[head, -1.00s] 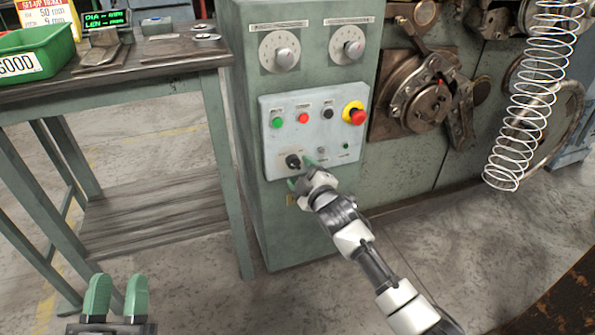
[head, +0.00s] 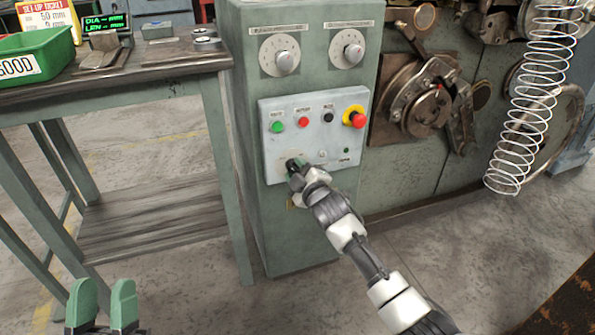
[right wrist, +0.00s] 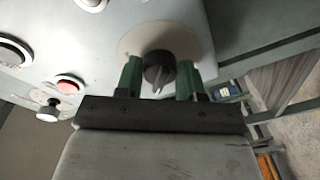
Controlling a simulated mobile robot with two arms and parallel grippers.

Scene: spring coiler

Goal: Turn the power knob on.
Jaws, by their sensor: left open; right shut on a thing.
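The power knob (head: 291,162) is a small black knob at the lower left of the light grey control panel (head: 335,130). My right gripper (head: 297,166) is at the knob and mostly covers it in the head view. In the right wrist view the dark knob (right wrist: 158,72) with its pale pointer line sits between the two green fingers of my right gripper (right wrist: 159,68), which is shut on it. My left gripper (head: 102,290) is open and empty at the bottom left, far from the panel.
The panel also carries a green button (head: 278,127), a red button (head: 303,122), a black button (head: 328,117) and a red emergency stop (head: 358,119) on yellow. Two dials sit above. A workbench (head: 150,66) stands to the left; a hanging spring (head: 525,110) is at right.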

